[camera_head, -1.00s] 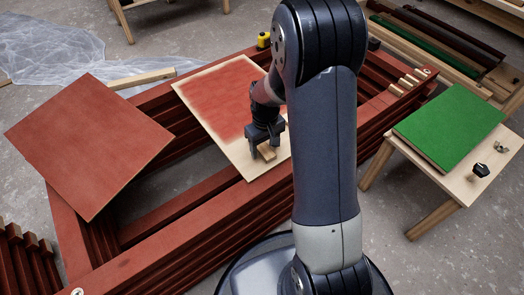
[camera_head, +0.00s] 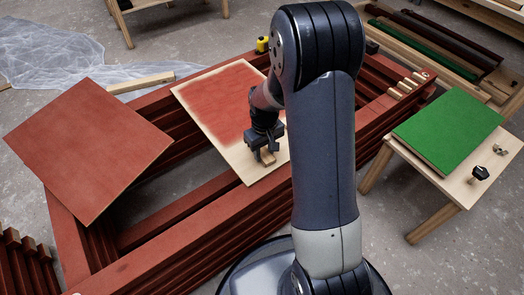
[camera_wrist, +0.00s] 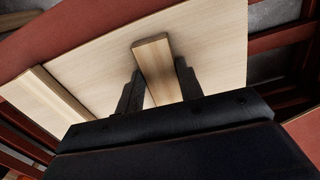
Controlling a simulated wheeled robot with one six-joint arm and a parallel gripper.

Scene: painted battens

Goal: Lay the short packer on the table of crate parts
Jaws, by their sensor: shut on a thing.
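The short packer (camera_head: 268,160) is a small pale wooden block. It is between the jaws of my gripper (camera_head: 265,152), over the bare pale front part of a red-painted panel (camera_head: 232,100). In the wrist view the packer (camera_wrist: 155,70) runs between the two dark fingers of my gripper (camera_wrist: 158,82), which are shut on it. I cannot tell whether it still touches the panel. A low pale table (camera_head: 447,178) at the right carries a green panel (camera_head: 448,128), a black knob (camera_head: 480,172) and a small metal fitting (camera_head: 500,150).
The panel lies on a stack of dark red frames (camera_head: 190,240). Another red panel (camera_head: 85,150) lies across its left end. Several small wooden blocks (camera_head: 408,85) and a yellow item (camera_head: 262,44) sit along the frames. Painted battens (camera_head: 435,50) lie at the back right.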

